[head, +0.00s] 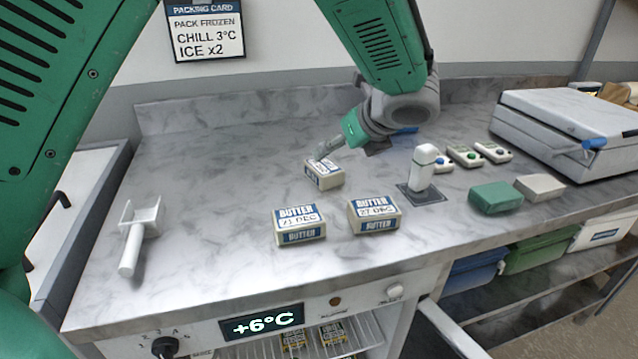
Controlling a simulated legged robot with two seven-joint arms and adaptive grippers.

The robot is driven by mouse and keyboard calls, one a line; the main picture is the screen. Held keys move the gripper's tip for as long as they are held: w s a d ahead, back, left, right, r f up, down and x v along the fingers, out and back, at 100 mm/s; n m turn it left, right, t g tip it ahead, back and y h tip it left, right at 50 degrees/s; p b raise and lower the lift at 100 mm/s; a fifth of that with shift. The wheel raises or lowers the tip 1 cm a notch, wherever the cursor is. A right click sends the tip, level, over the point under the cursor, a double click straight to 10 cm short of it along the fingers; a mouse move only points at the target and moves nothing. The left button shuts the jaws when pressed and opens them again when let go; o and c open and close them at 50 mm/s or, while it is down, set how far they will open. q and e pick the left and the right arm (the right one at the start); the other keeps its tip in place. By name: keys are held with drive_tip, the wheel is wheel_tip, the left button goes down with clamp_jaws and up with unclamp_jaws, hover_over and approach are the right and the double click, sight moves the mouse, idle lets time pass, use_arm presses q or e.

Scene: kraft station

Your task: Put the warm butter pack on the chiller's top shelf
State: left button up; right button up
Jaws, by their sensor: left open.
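Three white-and-blue butter packs lie on the marble counter: a back pack (324,175), a front left pack (299,226) whose label seems to read 21 DEC, and a front right pack (374,215) reading 27 DEC. Which is warm I cannot tell. My left gripper (322,154) is open at the back pack's far top edge; whether it touches is unclear. The chiller (205,328) under the counter shows +6°C. Its door (450,330) stands open at the right. Butter packs (332,333) sit on a wire shelf inside. My right gripper is not in view.
A white scoop (135,235) lies left. A white upright device (423,168) stands right of the packs, near small button units (464,155), a green block (495,197) and a grey block (540,187). The counter's left middle is clear.

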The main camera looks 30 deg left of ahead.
sight(327, 168)
use_arm(q)
drive_tip(key=f, duration=0.1)
drive_tip(key=w+a+f, duration=0.1)
drive_tip(key=f, duration=0.1)
drive_tip(key=w+a+f+b, duration=0.1)
drive_tip(key=shift+w+f, duration=0.1)
drive_tip(key=shift+f, duration=0.05)
drive_tip(key=x, duration=0.4)
drive_tip(key=b+x, duration=0.1)
drive_tip(key=x, duration=0.1)
drive_tip(key=shift+s+a+f, duration=0.25)
drive_tip(key=shift+a+f, duration=0.05)
drive_tip(key=shift+w+f, duration=0.2)
drive_tip(key=shift+w, duration=0.05)
drive_tip(key=shift+s+d+r, duration=0.1)
drive_tip(key=shift+d, duration=0.1)
drive_tip(key=shift+a, duration=0.15)
drive_tip(key=c, duration=1.1)
drive_tip(key=shift+a, duration=0.15)
drive_tip(key=c, duration=0.5)
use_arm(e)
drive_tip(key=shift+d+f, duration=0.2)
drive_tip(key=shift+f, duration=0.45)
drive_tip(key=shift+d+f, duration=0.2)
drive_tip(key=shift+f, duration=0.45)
